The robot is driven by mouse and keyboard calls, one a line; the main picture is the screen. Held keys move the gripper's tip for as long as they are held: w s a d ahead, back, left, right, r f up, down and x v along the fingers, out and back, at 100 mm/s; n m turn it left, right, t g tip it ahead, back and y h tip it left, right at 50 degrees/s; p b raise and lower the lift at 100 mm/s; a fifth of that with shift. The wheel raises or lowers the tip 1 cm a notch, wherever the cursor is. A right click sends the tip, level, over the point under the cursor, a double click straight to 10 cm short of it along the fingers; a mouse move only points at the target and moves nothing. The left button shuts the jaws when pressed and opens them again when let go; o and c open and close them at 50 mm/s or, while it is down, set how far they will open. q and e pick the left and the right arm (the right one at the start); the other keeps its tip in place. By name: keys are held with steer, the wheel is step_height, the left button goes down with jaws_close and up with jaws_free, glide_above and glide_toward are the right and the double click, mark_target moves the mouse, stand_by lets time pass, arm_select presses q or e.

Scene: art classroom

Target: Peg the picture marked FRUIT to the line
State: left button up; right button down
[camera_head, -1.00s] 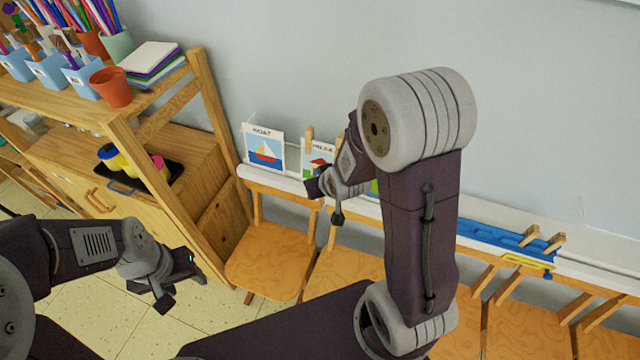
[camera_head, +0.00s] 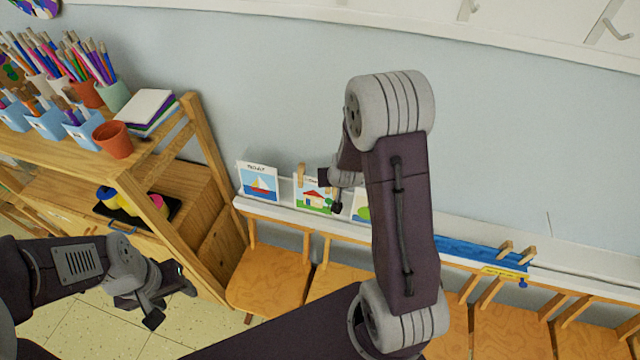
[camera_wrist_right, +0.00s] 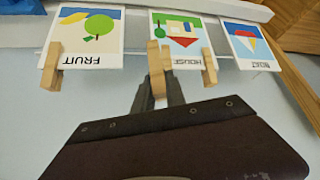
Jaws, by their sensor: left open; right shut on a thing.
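The FRUIT picture (camera_wrist_right: 88,35) hangs upside down at left in the right wrist view. A wooden peg (camera_wrist_right: 50,68) sits at its outer corner. In the head view the picture (camera_head: 361,208) is mostly hidden behind my right arm. The line (camera_wrist_right: 135,53) runs along the pictures' top edges. My right gripper (camera_wrist_right: 158,95) is shut on a wooden peg (camera_wrist_right: 155,72), between the FRUIT and HOUSE pictures; whether it touches either I cannot tell. In the head view this gripper (camera_head: 330,190) is in front of the HOUSE picture (camera_head: 314,198). My left gripper (camera_head: 172,303) is open and empty, low at left.
The HOUSE picture has a peg (camera_head: 300,174) at its outer corner. The BOAT picture (camera_head: 258,182) shows no peg. A blue tray (camera_head: 465,252) with two pegs (camera_head: 516,250) lies on the ledge. Chairs (camera_head: 268,283) stand below; a wooden shelf (camera_head: 195,130) is at left.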

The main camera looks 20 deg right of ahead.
arm_select(q)
step_height(320, 180, up, 11)
steer(key=p, duration=0.8)
arm_select(e)
steer(key=s+d+r+m+g+h, duration=0.1)
steer(key=d+r+m, duration=0.3)
steer(key=d, duration=0.6)
steer(key=shift+r+g, duration=0.5)
steer(key=shift+r, duration=0.05)
arm_select(q)
steer(key=shift+f, duration=0.2)
arm_select(e)
steer(key=shift+f, duration=0.1)
arm_select(q)
step_height(320, 180, down, 9)
steer(key=b, duration=0.9)
steer(key=shift+f, duration=0.15)
arm_select(e)
step_height(320, 180, down, 10)
steer(key=shift+r, duration=0.25)
arm_select(q)
steer(key=shift+s+d, duration=0.1)
arm_select(e)
steer(key=c, duration=1.3)
jaws_free()
